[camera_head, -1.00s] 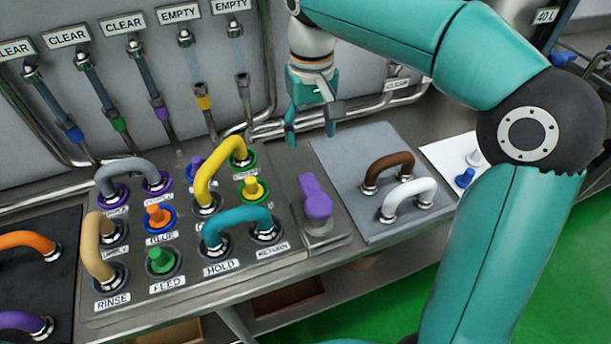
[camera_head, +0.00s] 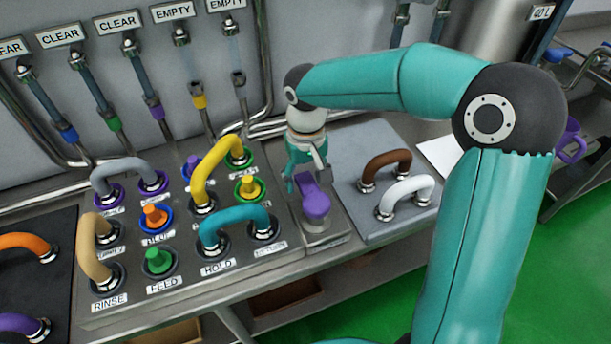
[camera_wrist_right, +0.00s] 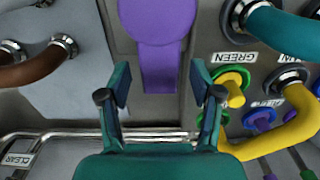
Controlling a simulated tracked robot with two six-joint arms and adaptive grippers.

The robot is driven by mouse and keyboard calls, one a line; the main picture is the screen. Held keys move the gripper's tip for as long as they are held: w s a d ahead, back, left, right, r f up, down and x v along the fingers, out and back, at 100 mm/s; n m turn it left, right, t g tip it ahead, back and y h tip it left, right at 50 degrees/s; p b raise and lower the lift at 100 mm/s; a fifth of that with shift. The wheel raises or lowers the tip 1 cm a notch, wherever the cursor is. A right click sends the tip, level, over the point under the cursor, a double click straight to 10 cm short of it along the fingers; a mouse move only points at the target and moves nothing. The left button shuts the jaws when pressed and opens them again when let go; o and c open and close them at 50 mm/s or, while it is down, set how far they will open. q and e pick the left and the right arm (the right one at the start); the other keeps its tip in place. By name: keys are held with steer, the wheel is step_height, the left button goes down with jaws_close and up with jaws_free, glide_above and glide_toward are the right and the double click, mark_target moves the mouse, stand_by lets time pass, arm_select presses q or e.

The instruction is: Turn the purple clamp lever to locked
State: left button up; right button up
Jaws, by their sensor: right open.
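The purple clamp lever (camera_head: 315,203) stands on a small grey metal plate (camera_head: 338,234) to the right of the port panel. Its round knob end points toward the front and its narrow arm toward the back wall. My right gripper (camera_head: 304,186) is at the lever's far end, partly covering the narrow arm. In the right wrist view the lever (camera_wrist_right: 160,60) runs between the two spread fingers of my right gripper (camera_wrist_right: 160,92), with gaps on both sides. The gripper is open, and no contact with the lever shows. My left gripper is not in view.
Left of the lever is a port panel with a teal hose (camera_head: 236,218), a yellow hose (camera_head: 210,172) and plugs. To the right, a grey plate holds a brown hose (camera_head: 385,168) and a white hose (camera_head: 408,193). Pipes run along the wall behind.

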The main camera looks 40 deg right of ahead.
jaws_close()
steer(key=shift+w+a, duration=0.1)
stand_by(0.4)
